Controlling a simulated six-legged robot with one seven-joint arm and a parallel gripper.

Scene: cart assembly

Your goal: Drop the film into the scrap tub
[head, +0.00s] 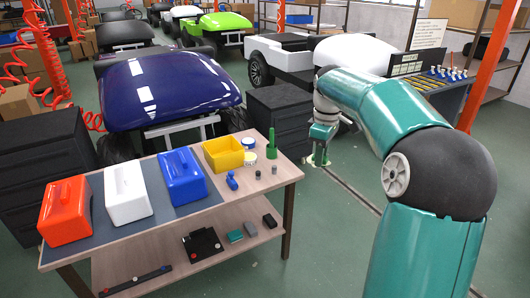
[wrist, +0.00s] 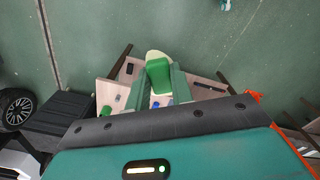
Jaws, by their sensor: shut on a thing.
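My gripper (head: 320,148) is shut on a green block-like piece with a pale cream, rounded part at its far end, which appears to be the film (wrist: 158,74). In the wrist view the piece sits between the two green fingers. In the head view my gripper hangs to the right of the workbench, over the green floor, and the held piece is small there. An open yellow tub (head: 223,153), likely the scrap tub, stands at the bench's back right, left of my gripper and apart from it. Its inside bottom is mostly hidden.
The workbench (head: 282,178) also holds red (head: 67,211), white (head: 127,192) and blue (head: 182,175) covers, a green bottle-like item (head: 271,145), small jars and a blue fitting (head: 232,181). A dark cabinet (head: 281,118) and carts stand behind. The floor right of the bench is clear.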

